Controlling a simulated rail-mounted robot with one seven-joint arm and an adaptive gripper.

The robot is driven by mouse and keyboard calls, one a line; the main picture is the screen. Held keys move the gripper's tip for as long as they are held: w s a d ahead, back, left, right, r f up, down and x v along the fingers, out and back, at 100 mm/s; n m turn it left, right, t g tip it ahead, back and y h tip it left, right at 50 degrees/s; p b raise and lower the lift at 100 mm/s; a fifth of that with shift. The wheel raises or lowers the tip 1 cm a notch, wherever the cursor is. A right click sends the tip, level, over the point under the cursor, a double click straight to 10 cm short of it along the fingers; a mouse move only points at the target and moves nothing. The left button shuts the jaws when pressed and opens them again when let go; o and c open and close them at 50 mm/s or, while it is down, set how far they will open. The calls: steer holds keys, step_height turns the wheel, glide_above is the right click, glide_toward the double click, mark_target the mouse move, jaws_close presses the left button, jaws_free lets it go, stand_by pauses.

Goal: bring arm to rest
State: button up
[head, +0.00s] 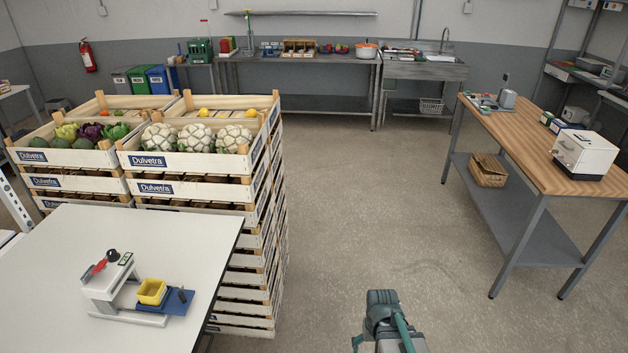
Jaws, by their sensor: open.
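My gripper (382,300) shows at the bottom of the head view, right of the middle. It is dark grey with teal parts, and the frame's lower edge cuts off what is behind it. It is open, and I see nothing held in it. It appears over the bare concrete floor, to the right of the white table and the stacked crates, with no object touching it in this view.
A white table (210,235) at lower left bears a small device (105,285) and a yellow tray (151,291). Stacked vegetable crates (185,185) stand behind it. A wooden-topped workbench (520,135) stands at right. The floor (370,200) between is clear.

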steer(key=s+f+g+b, duration=0.6)
steer(key=s+f, duration=1.8)
steer(key=s, duration=0.4)
steer(key=shift+f+b, duration=0.25)
steer(key=shift+b, duration=0.35)
steer(key=shift+a, duration=0.1)
steer(key=shift+c, duration=0.3)
